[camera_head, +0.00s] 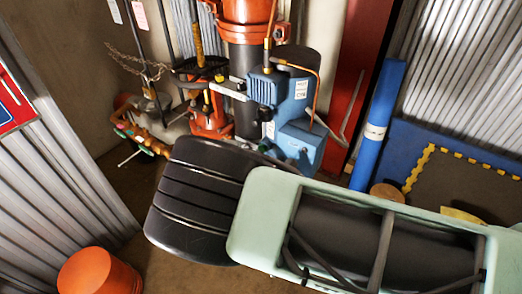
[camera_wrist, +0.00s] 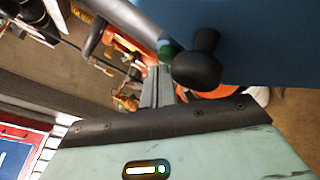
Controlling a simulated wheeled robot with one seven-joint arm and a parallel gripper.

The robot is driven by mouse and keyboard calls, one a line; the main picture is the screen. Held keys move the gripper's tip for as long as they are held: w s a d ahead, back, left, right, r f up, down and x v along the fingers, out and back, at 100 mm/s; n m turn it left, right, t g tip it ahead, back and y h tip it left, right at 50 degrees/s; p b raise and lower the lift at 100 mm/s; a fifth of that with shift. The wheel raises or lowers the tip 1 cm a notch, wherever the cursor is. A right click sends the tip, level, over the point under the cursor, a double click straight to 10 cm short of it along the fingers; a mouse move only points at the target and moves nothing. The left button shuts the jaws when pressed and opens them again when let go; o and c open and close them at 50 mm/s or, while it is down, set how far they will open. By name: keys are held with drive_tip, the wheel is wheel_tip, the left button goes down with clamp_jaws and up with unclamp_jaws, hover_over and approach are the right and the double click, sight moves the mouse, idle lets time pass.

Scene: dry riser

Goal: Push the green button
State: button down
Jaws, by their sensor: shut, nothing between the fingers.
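In the wrist view, a small round green button (camera_wrist: 167,52) sits at the edge of a blue housing (camera_wrist: 245,35), just left of a black knob (camera_wrist: 198,66). My gripper (camera_wrist: 159,78) is shut and empty. Its grey fingertips point toward the green button and appear right below it in the picture. I cannot tell whether they touch it. In the head view, the blue unit (camera_head: 298,143) stands in front of the red and dark riser pipe. The green button and my fingers cannot be made out there, with my arm covering the area in front.
A blue roll (camera_head: 378,125) leans right of the unit by a red post (camera_head: 356,70). Valves and pipes (camera_head: 205,105) stand to its left. An orange bucket (camera_head: 98,272) is on the floor at lower left. Corrugated walls (camera_head: 60,150) flank the space.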

drive_tip(key=shift+w+d, duration=0.1)
idle(0.4)
drive_tip(key=shift+w+d+p, duration=0.2)
drive_tip(key=shift+w+p, duration=0.1)
drive_tip(key=shift+p, duration=0.05)
drive_tip(key=shift+s+a+r, duration=0.1)
drive_tip(key=shift+s, duration=0.05)
drive_tip(key=shift+s+a+p, duration=0.15)
drive_tip(key=shift+s+p, duration=0.05)
drive_tip(key=shift+p, duration=0.1)
drive_tip(key=s+a+p, duration=0.1)
drive_tip(key=s+a, duration=0.2)
drive_tip(key=s, duration=0.1)
drive_tip(key=shift+s+a, duration=0.35)
drive_tip(key=shift+s, duration=0.05)
idle(0.4)
idle(0.4)
